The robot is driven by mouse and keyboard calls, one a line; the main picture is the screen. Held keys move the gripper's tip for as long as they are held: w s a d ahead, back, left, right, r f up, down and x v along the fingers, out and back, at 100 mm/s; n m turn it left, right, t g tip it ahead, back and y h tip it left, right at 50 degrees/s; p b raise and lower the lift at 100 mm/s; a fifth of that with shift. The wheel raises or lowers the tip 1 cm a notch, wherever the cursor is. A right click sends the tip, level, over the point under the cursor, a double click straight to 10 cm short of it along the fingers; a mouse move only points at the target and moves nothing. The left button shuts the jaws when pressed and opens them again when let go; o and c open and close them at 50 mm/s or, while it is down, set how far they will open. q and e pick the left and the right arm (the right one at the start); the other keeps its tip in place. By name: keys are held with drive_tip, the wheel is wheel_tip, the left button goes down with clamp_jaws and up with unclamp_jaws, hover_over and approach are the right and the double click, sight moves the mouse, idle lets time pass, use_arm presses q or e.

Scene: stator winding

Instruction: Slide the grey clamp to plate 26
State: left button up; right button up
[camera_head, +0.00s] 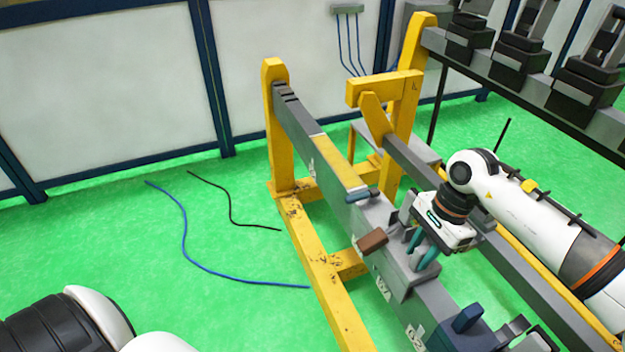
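A grey clamp (402,277) sits on the long grey beam, just below my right gripper. A brown block (372,241) sticks out at its left side. My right gripper (424,252) points down at the clamp with two teal fingers a little apart. The fingertips overlap the clamp's upper part, and I cannot tell whether they hold it. Small white plates are fixed along the beam's side, one below the clamp (383,289) and one nearer me (415,338). Their markings are too small to read surely. My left gripper is out of view.
A dark blue block (467,319) sits on the beam nearer me. Yellow supports (281,130) carry the beam. A second grey rail (410,160) runs alongside. Blue and black cables (185,230) lie on the open green floor at left. Black fixtures (520,55) line the upper right.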

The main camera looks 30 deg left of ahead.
sight(384, 229)
drive_tip(key=shift+w+a+f+b, duration=0.2)
drive_tip(key=shift+w+a+b, duration=0.3)
drive_tip(key=shift+a+b, duration=0.25)
drive_tip(key=w+a+b, duration=0.1)
drive_tip(key=a+b, duration=0.1)
drive_tip(key=w+a+b, duration=0.1)
drive_tip(key=w+a, duration=0.1)
drive_tip(key=shift+a+r+b, duration=0.1)
drive_tip(key=shift+b, duration=0.3)
drive_tip(key=shift+w+a+r+b, duration=0.1)
drive_tip(key=shift+w+a+b, duration=0.35)
drive_tip(key=shift+a, duration=0.3)
drive_tip(key=shift+w+a+b, duration=0.3)
drive_tip(key=shift+w+a, duration=0.25)
drive_tip(key=shift+a, duration=0.15)
